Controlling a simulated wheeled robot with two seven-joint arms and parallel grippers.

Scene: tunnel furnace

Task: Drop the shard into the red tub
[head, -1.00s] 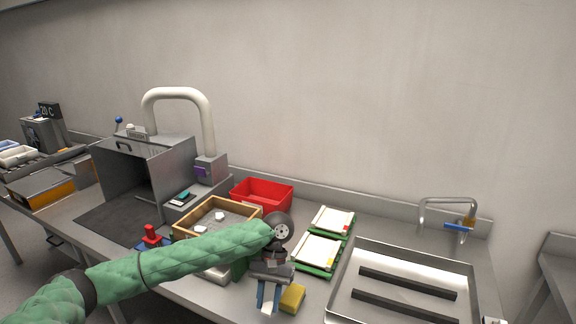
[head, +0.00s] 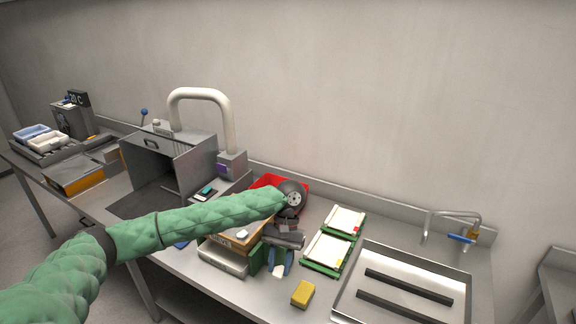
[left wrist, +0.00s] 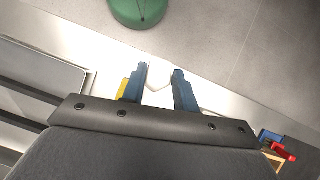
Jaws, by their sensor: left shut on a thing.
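My left gripper (head: 280,262) is shut on a small white shard (head: 277,271), above the bench near its front edge. In the left wrist view the blue fingers (left wrist: 158,87) stand a little apart, with the pale shard (left wrist: 157,78) between them, hard to part from the bright bench. The red tub (head: 263,181) stands at the back of the bench, behind my left wrist, which hides much of it. The gripper is in front of the tub, not over it. My right gripper is not in view.
A wooden-rimmed tray (head: 262,246) with a white piece (head: 242,234) in it lies partly behind my forearm. A yellow block (head: 303,293) lies right of the gripper. Green-framed boards (head: 328,251) and a metal tray (head: 345,303) are farther right. A grey furnace box (head: 195,165) stands left.

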